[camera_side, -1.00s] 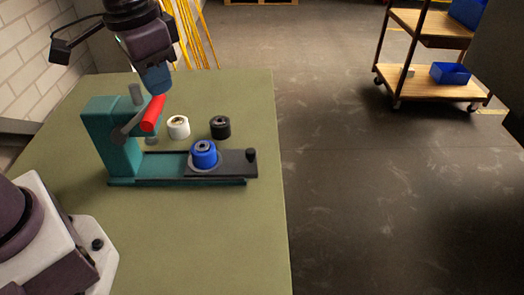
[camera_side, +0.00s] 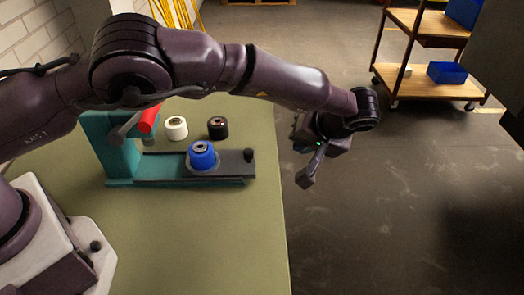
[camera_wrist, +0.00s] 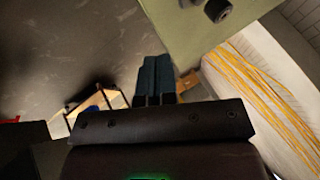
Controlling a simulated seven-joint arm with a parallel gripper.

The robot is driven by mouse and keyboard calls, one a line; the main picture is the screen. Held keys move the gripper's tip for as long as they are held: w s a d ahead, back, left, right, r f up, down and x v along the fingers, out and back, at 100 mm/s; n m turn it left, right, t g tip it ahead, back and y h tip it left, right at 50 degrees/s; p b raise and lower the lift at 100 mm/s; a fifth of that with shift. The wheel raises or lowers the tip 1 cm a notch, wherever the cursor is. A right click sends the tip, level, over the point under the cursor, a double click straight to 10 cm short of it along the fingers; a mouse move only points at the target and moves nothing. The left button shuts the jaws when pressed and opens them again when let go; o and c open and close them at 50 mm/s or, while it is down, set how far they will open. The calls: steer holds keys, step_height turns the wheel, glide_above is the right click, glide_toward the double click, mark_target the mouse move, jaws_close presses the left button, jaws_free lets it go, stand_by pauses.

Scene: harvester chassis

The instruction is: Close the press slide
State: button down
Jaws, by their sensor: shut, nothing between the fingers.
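The teal press (camera_side: 122,158) stands on the table, its red handle (camera_side: 149,121) partly covered by my arm. Its dark slide plate (camera_side: 230,164) sits out to the right along the teal base, with a black knob (camera_side: 249,155) at the right end.
A wooden-shelved cart (camera_side: 425,88) with blue bins stands far right. The table right of the knob is clear.

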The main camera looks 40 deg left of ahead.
mark_target(206, 153)
steer(key=shift+n, duration=0.6)
steer(key=x, duration=1)
steer(key=shift+s+a+r, duration=0.1)
steer(key=shift+s, duration=0.1)
steer(key=a, duration=0.1)
steer(key=s+a, duration=0.1)
steer(key=shift+s+a, duration=0.15)
steer(key=shift+a, duration=0.1)
steer(key=shift+s+a, duration=0.3)
steer(key=shift+a, duration=0.25)
steer(key=s+a, duration=0.9)
